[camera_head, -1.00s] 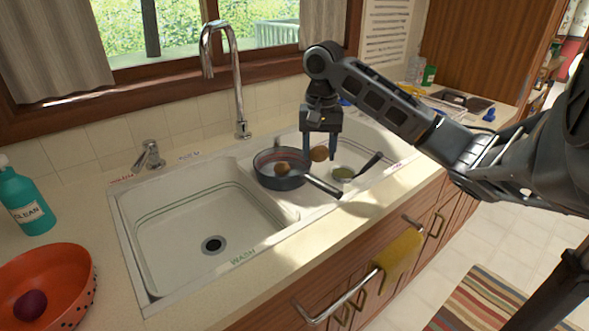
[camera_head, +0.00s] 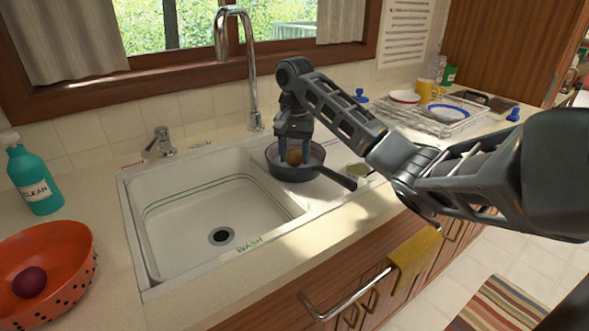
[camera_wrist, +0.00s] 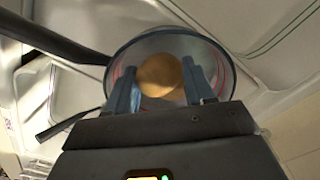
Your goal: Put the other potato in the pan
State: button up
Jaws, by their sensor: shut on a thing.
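In the wrist view the potato (camera_wrist: 160,75) sits between the two fingers (camera_wrist: 160,86), inside the outline of the pan's rim (camera_wrist: 226,62). I cannot tell whether the held potato touches the pan's bottom. The other potato in the pan is not visible now; the held one or the gripper may hide it.
The tall faucet (camera_head: 254,90) rises behind the sink. The left basin (camera_head: 215,205) is empty. An orange colander (camera_head: 60,245) with a dark red item (camera_head: 29,282) sits at lower left.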

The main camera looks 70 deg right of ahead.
aim_at(294, 152)
jog(key=shift+f, duration=1.85)
jog(key=shift+f, duration=0.15)
jog(key=o, duration=0.8)
notch_tip(294, 152, up, 12)
jog(key=p, duration=0.3)
jog(key=shift+r, duration=0.2)
